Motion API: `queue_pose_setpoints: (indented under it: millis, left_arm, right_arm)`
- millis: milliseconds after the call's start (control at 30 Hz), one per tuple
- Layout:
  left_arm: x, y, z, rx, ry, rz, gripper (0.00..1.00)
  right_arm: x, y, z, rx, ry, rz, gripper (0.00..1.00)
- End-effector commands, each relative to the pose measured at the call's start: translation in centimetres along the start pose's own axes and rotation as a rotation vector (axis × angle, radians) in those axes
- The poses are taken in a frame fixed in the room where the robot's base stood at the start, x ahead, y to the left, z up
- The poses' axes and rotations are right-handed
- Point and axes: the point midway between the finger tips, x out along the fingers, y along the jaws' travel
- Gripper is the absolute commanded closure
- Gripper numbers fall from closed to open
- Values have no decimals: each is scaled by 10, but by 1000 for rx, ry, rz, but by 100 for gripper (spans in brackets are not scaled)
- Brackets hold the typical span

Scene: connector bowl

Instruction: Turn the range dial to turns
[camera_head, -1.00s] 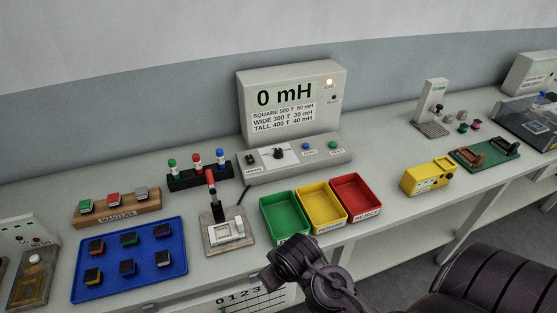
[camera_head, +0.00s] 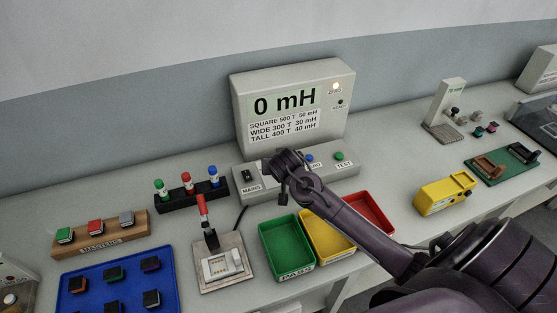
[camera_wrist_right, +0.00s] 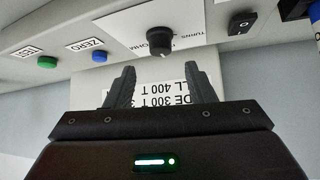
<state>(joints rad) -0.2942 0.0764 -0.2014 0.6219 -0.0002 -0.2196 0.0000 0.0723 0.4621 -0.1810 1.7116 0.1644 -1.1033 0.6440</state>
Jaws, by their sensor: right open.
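The range dial (camera_wrist_right: 159,40) is a black knob on a white plate (camera_wrist_right: 190,22), upside down in the right wrist view. "TURNS" is printed beside it; another label is partly hidden. In the head view, my right arm covers the dial on the grey tester box (camera_head: 238,183). My right gripper (camera_wrist_right: 162,78) is open and empty, its two dark fingers apart and pointing toward the dial. The dial shows above the gap between the fingertips, apart from them. In the head view the right gripper (camera_head: 284,185) hangs over the box. My left gripper is not in view.
The box also carries a mains switch (camera_head: 248,177), a blue ZERO button (camera_wrist_right: 99,56) and a green TEST button (camera_head: 339,156). The display (camera_head: 292,105) behind reads 0 mH. Green (camera_head: 287,249), yellow and red trays stand in front, with my forearm above them.

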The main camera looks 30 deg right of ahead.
Motion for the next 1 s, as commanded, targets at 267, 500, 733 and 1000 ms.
queue_pose_setpoints:
  millis: [267,500,733,1000]
  left_arm:
    - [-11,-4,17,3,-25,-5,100]
    - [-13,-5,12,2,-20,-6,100]
    - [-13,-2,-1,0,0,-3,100]
    - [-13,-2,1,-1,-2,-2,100]
  right_arm:
    - [40,0,0,-2,-3,0,51]
    - [60,-1,0,-2,-1,-1,51]
    - [63,-1,2,-3,-2,-2,51]
    - [62,-1,2,-3,-2,-2,74]
